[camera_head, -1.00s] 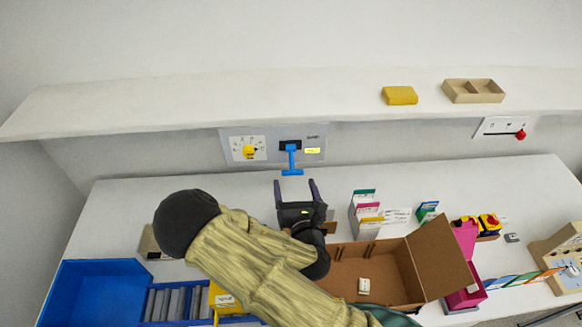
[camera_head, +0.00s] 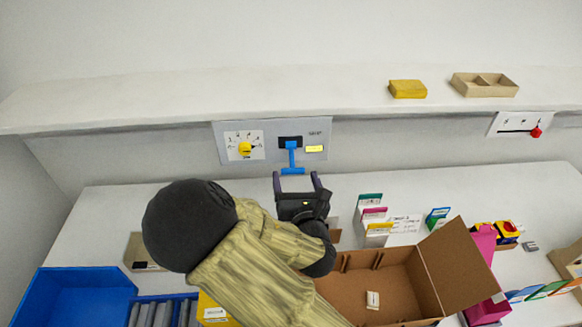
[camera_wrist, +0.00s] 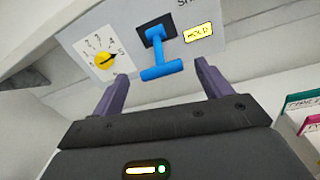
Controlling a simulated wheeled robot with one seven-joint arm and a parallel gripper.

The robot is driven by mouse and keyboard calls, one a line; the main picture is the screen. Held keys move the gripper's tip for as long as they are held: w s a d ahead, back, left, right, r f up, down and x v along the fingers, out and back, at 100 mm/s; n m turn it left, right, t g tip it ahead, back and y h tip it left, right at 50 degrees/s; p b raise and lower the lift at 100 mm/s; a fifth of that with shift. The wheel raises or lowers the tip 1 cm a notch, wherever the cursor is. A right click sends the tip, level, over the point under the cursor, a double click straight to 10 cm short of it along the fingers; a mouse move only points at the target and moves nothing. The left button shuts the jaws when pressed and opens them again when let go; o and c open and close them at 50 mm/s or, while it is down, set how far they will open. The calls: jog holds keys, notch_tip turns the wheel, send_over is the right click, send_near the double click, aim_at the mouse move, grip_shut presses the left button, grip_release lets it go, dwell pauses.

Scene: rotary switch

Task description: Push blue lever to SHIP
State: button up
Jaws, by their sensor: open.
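The blue lever (camera_head: 291,160) hangs from a dark slot in a grey panel (camera_head: 222,150) on the wall under the shelf. It has a T-shaped bar at its end and points down and outward. A lit yellow label (camera_wrist: 198,32) beside it reads HOLD in the wrist view; small text above it is partly cut off. My gripper (camera_head: 297,181) is open and empty just in front of the lever. In the wrist view the lever's bar (camera_wrist: 161,72) sits between and beyond my two fingertips (camera_wrist: 158,73), with no contact visible.
A yellow rotary knob (camera_head: 245,149) on a numbered dial is left of the lever. The shelf (camera_head: 200,110) overhangs the panel. An open cardboard box (camera_head: 350,290), coloured cards (camera_head: 374,214) and a blue bin (camera_head: 80,300) stand on the bench. A red slider (camera_head: 536,132) is further right.

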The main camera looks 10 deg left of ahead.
aim_at(293, 167)
jog(key=shift+b+x, duration=0.85)
jog(key=shift+b, duration=0.3)
jog(key=p+x, duration=0.1)
jog(key=x, duration=0.3)
jog(key=shift+w+a+r, duration=0.1)
jog(key=shift+w+r, duration=0.05)
jog(key=shift+w, duration=0.2)
jog(key=shift+w+a+p, duration=0.2)
jog(key=shift+w+p, duration=0.1)
jog(key=shift+w, duration=0.25)
jog(key=c, duration=1.3)
